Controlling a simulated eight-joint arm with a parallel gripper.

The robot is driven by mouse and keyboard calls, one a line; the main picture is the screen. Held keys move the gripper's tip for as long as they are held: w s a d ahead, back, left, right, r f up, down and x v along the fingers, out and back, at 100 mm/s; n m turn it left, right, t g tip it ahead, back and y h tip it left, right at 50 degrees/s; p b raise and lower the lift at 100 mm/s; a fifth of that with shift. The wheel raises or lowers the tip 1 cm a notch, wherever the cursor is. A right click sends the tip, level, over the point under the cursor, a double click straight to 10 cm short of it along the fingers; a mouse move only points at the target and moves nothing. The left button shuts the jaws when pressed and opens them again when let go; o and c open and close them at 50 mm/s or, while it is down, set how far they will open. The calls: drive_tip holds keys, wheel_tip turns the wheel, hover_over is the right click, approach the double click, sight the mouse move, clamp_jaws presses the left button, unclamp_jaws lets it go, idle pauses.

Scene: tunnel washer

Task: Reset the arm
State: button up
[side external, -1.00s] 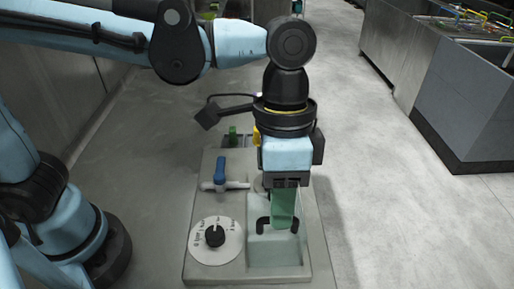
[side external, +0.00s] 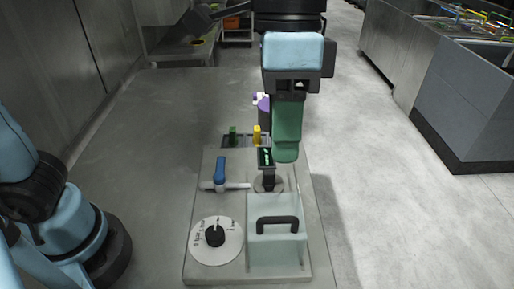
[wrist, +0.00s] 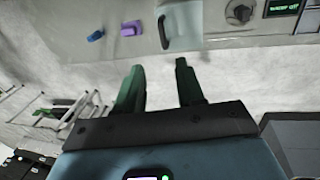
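My gripper (side external: 286,160) hangs above the far part of the control panel (side external: 312,215) in the side view, its green fingers pointing down. In the wrist view the two green fingers (wrist: 158,66) stand apart with nothing between them, so it is open and empty. A pale box with a black handle (side external: 277,223) is at the panel's near right, apart from my gripper; the handle also shows in the wrist view (wrist: 164,30).
The panel bears a white dial (side external: 216,238), a blue-handled valve (side external: 220,172), a small display (side external: 265,157) and green (side external: 233,134) and yellow (side external: 257,134) pieces. A purple piece (side external: 263,103) is partly hidden behind my gripper. A grey counter (side external: 460,100) stands right; floor between is clear.

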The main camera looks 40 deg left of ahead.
drive_tip(key=w+a+f+n+t, duration=0.1)
drive_tip(key=a+f+n+t, duration=0.3)
drive_tip(key=a, duration=0.8)
drive_tip(key=w+a+f+n+t+y, duration=0.1)
drive_tip(key=a+f+n+t, duration=0.3)
drive_tip(key=a+f, duration=0.4)
drive_tip(key=w+a+n, duration=0.1)
drive_tip(key=a, duration=0.3)
drive_tip(key=shift+w+f+t+y, duration=0.25)
drive_tip(key=shift+f+t+y, duration=0.05)
drive_tip(key=shift+f+t, duration=0.1)
